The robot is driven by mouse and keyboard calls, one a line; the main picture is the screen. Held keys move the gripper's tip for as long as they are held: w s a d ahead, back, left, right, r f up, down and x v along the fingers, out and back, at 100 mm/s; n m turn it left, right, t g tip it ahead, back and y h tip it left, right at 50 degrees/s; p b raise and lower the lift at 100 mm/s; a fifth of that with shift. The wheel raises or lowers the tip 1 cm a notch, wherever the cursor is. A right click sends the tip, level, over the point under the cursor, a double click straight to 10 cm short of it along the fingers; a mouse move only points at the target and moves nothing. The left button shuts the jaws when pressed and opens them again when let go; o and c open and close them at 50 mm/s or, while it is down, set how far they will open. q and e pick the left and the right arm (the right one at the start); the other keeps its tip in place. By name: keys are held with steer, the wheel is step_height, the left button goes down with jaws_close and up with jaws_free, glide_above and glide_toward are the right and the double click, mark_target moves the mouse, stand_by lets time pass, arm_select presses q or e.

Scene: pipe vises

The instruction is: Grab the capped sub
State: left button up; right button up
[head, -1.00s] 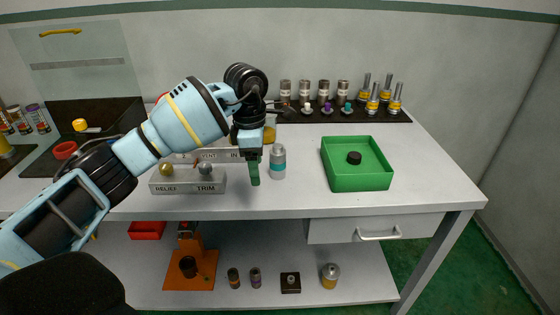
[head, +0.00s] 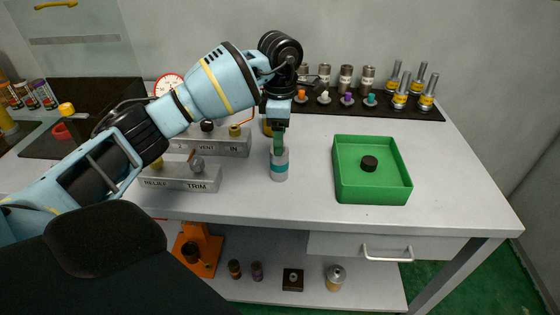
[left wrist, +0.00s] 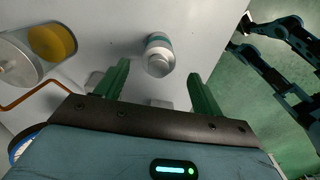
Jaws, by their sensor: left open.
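A short silver cylinder with a teal band (head: 279,171), which looks like the capped sub, stands upright on the white bench. My left gripper (head: 279,148) points down at it with green fingers, and the near finger hides part of its top. In the left wrist view, the cylinder (left wrist: 158,58) shows between and beyond the two spread fingers (left wrist: 158,75), with space on both sides. The left gripper is open and empty.
A green tray (head: 344,190) with a black cap (head: 369,163) stands to the right. Grey blocks marked RELIEF/TRIM (head: 180,184) and VENT/IN (head: 222,150) stand left. A silver-and-yellow cylinder (left wrist: 48,42) is close by in the wrist view. Bench is clear in front of the cylinder.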

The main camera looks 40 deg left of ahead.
mark_target(279, 161)
arm_select(q)
steer(key=shift+w+f, duration=0.15)
steer(key=shift+f, duration=0.9)
step_height(279, 161, down, 4)
steer(key=shift+a+r, duration=0.15)
steer(key=shift+r, duration=0.1)
steer(key=shift+f, duration=0.45)
steer(key=c, duration=1.4)
arm_select(e)
steer(key=shift+w+r, duration=0.35)
steer(key=shift+w, duration=0.1)
